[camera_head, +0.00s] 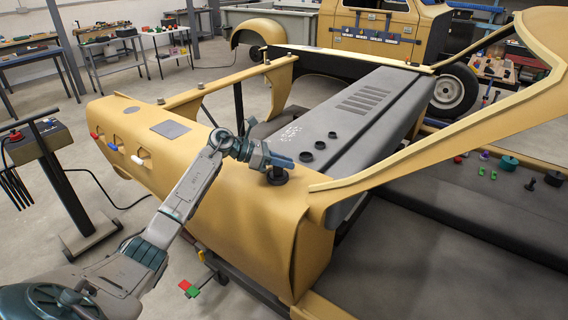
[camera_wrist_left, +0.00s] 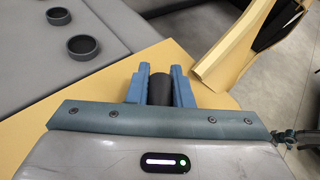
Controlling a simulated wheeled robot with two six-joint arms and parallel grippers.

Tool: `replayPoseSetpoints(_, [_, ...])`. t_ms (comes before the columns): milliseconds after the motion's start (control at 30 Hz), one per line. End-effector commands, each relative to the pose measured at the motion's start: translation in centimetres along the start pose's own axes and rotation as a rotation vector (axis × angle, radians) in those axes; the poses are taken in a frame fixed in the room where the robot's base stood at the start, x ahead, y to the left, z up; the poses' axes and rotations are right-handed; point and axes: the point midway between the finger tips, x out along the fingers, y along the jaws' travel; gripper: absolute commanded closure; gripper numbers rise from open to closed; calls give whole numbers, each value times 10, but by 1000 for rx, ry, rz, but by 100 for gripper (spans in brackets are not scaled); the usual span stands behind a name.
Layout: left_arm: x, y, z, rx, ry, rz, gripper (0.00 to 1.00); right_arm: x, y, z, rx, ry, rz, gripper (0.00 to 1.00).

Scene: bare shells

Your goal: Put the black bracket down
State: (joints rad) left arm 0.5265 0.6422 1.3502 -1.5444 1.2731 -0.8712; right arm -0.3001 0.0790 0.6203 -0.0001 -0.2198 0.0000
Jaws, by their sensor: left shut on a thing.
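My left gripper (camera_head: 284,162) is over the front edge of the yellow body shell (camera_head: 230,190). A dark round piece, which I take to be the black bracket (camera_head: 277,178), shows just under its fingers. In the left wrist view the two blue fingers of my left gripper (camera_wrist_left: 160,88) are closed on both sides of the black bracket (camera_wrist_left: 160,91). The bracket's lower part is hidden there. I cannot tell whether it touches the yellow surface. My right gripper is not in view.
Several black rings (camera_head: 306,157) stand on the grey panel (camera_head: 345,115) beside the gripper; a ring also shows in the left wrist view (camera_wrist_left: 84,47). A yellow curved frame (camera_head: 400,155) rises at the right. Small coloured parts and a black piece (camera_head: 553,179) lie on the right-hand grey surface.

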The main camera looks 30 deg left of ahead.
Motion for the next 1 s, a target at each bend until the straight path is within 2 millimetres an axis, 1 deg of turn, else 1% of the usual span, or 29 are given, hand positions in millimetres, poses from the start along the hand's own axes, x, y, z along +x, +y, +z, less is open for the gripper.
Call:
replayPoseSetpoints(33, [2, 0, -5, -5, 3, -2, 100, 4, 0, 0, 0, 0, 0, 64])
replayPoseSetpoints(167, [3, 0, -9, -8, 4, -3, 100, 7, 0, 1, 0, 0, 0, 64])
replayPoseSetpoints(267, [3, 0, -9, -10, 6, -4, 100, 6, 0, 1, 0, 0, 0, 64])
replayPoseSetpoints(300, [4, 0, -10, -12, 7, -5, 75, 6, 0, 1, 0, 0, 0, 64])
replayPoseSetpoints(367, [4, 0, -11, -14, 8, -5, 63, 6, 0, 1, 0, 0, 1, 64])
replayPoseSetpoints(400, [4, 0, -12, -15, 9, -6, 59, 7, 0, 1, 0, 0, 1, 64])
replayPoseSetpoints(633, [5, 0, -13, -18, 10, -8, 59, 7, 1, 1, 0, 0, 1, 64])
replayPoseSetpoints(733, [4, -1, -11, -19, 10, -9, 59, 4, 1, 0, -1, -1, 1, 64])
replayPoseSetpoints(867, [1, -2, -3, -20, 10, -9, 59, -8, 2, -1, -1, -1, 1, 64])
replayPoseSetpoints(933, [-2, -3, 4, -19, 10, -8, 59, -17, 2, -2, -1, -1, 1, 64])
replayPoseSetpoints(967, [-6, -1, -3, -16, 12, -4, 59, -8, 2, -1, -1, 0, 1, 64])
replayPoseSetpoints(1000, [-15, 0, -7, -13, 12, -2, 59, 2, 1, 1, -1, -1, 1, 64])
